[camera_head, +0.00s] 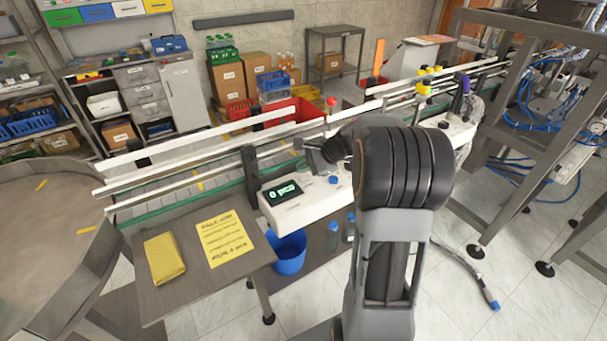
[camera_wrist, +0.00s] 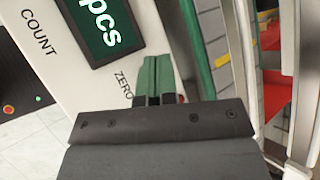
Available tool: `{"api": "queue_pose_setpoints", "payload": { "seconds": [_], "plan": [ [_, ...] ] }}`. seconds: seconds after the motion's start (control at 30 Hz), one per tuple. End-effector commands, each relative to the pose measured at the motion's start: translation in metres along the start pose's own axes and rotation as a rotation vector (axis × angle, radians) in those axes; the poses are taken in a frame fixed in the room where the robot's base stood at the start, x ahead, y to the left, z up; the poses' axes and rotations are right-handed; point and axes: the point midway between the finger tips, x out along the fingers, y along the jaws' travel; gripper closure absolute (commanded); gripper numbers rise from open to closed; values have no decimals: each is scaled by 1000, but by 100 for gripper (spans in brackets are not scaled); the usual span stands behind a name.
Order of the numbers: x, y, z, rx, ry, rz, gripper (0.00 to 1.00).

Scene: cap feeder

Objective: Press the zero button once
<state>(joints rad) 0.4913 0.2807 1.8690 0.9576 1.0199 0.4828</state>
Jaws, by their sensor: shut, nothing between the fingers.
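The white counter box (camera_head: 310,203) stands at the front of the conveyor, with a dark display (camera_head: 283,192) showing green characters. In the wrist view the display (camera_wrist: 98,25) reads "pcs", with "COUNT" printed beside it. The "ZERO" label (camera_wrist: 123,85) is right beside my gripper (camera_wrist: 156,62). Its two green fingertips lie together, shut and empty, over the box face. The zero button itself is not clearly visible; my fingers and gripper body cover the area by the label. In the head view my gripper (camera_head: 303,169) is above the box, right of the display; contact cannot be told.
The conveyor (camera_head: 170,196) with white rails runs behind the box. A blue knob (camera_head: 333,180) sits on the box right of my gripper. A side table (camera_head: 165,308) holds a yellow cloth (camera_head: 164,259) and a yellow sheet (camera_head: 226,239). A blue bucket (camera_head: 290,254) stands below.

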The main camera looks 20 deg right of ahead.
Motion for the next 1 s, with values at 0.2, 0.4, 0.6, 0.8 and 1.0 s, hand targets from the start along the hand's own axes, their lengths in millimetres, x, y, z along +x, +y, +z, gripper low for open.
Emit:
{"api": "queue_pose_setpoints", "payload": {
  "seconds": [0.2, 0.4, 0.6, 0.8, 1.0],
  "plan": [
    [-1, -1, 1, 0, 0, 0, 100],
    [-2, -2, 2, 0, 0, 0, 100],
    [-10, -8, 7, -1, 0, -1, 100],
    [-24, -18, 18, -2, 1, -1, 100],
    [-36, -26, 26, -1, 1, 0, 100]
  ]
}}
